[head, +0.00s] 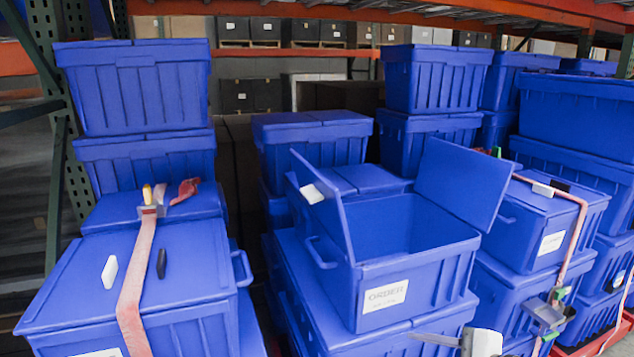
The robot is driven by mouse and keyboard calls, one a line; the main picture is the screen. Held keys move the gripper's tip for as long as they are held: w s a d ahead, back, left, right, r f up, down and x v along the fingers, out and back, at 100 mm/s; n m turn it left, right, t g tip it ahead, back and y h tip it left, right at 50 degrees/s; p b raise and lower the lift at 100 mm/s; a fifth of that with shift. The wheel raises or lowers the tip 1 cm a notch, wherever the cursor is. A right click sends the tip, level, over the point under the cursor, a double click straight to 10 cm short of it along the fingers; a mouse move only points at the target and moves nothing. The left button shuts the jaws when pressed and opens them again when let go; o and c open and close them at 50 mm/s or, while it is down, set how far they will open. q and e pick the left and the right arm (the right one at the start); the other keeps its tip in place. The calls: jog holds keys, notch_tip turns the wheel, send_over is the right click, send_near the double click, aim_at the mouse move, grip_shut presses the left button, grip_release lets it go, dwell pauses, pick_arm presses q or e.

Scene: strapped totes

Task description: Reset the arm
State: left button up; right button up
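A grey and white gripper, which looks like my right one (436,340), shows at the bottom edge, low in front of the open blue tote (417,290). Only part of it is in view, so its opening cannot be told. It appears apart from the tote. My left gripper is out of view. The open tote has a white ORDER label (386,295) on its front. Its two lid flaps stand up, the left one (322,205) and the right one (463,183). Its floor is hidden.
A strapped blue tote (75,290) at left carries a red strap (140,270), a white block (110,271) and a black block (161,263). Another strapped tote (530,225) is at right. Stacked totes and an orange rack beam (300,52) fill the back.

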jog(key=s+a+f+n+h, duration=0.25)
jog(key=s+f+n, duration=0.75)
jog(key=s+f, duration=0.5)
jog(key=s+f+n+h, duration=0.2)
jog(key=s+f+n, duration=0.5)
jog(key=s, duration=0.5)
jog(key=n, duration=0.2)
jog(key=shift+s+f+n+g+h, duration=0.15)
jog(key=shift+s+n+g+h, duration=0.2)
jog(key=shift+n+g, duration=0.05)
